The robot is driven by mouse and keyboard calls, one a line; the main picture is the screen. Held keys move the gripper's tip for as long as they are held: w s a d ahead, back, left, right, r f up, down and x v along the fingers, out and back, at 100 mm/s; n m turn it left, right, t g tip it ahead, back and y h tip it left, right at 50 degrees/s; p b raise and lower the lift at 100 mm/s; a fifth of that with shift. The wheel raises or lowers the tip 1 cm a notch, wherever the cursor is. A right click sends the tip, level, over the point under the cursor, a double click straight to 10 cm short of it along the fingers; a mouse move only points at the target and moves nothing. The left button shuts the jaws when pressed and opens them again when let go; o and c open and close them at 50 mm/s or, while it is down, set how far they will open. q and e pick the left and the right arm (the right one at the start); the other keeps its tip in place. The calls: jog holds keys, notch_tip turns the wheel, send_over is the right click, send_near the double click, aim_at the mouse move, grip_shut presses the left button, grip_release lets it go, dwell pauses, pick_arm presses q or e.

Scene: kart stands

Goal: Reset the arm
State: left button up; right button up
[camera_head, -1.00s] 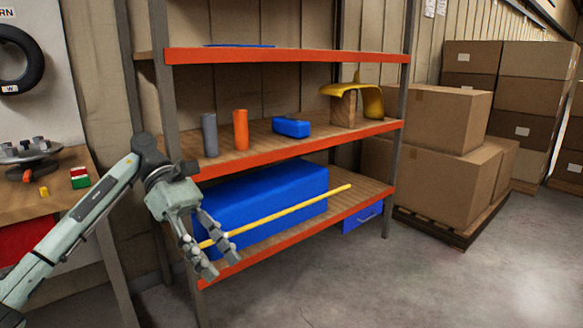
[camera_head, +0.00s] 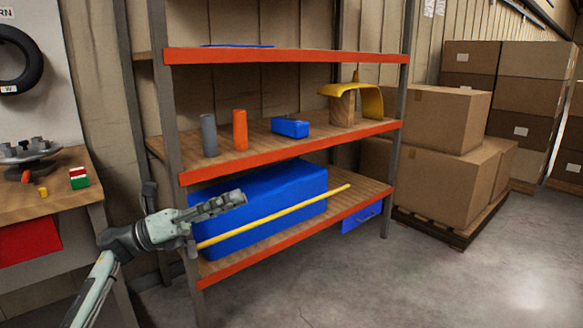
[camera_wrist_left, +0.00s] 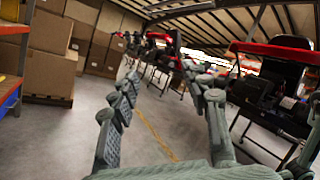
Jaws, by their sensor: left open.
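My left gripper (camera_head: 222,204) is in front of the shelf's lower level in the head view, its fingers pointing right. It is open and holds nothing. In the left wrist view its two fingers (camera_wrist_left: 165,105) stand apart with bare floor seen between them. My left arm comes in from the bottom left of the head view. My right gripper is not in view.
A shelf with orange edges (camera_head: 290,157) carries a blue box (camera_head: 290,190), a yellow rod (camera_head: 290,213), grey and orange cylinders and a yellow piece (camera_head: 368,97). A workbench (camera_head: 40,200) stands left, stacked cartons (camera_head: 445,180) right. The floor (camera_head: 400,285) front right is clear.

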pick_arm(q)
jog(key=w+a+r+n+t+y, duration=0.3)
jog(key=w+a+n+t+y, duration=1.3)
jog(key=n, duration=1)
jog(key=a+f+n+g+y, duration=0.85)
jog(key=a+f+n, duration=0.35)
jog(key=f+n, duration=0.5)
jog(key=s+d+f+g, duration=0.3)
jog(key=s+f, duration=0.7)
jog(key=f, duration=0.5)
jog(key=s+d+f+g, duration=0.2)
jog(key=s+f, duration=0.7)
jog(key=f, duration=0.5)
jog(key=s+d+f+g, duration=0.1)
jog(key=s+d+f, duration=0.1)
jog(key=s+f, duration=0.4)
jog(key=s+d+f+g+h, duration=0.1)
jog(key=s+f, duration=0.5)
jog(key=s, duration=1)
jog(key=s+d+f+g+h, duration=0.1)
jog(key=s+d+f+g, duration=0.2)
jog(key=s+f, duration=0.3)
jog(key=s+d, duration=0.1)
jog(key=s, duration=0.4)
jog(key=shift+s+m, duration=0.15)
jog(key=shift+m, duration=0.15)
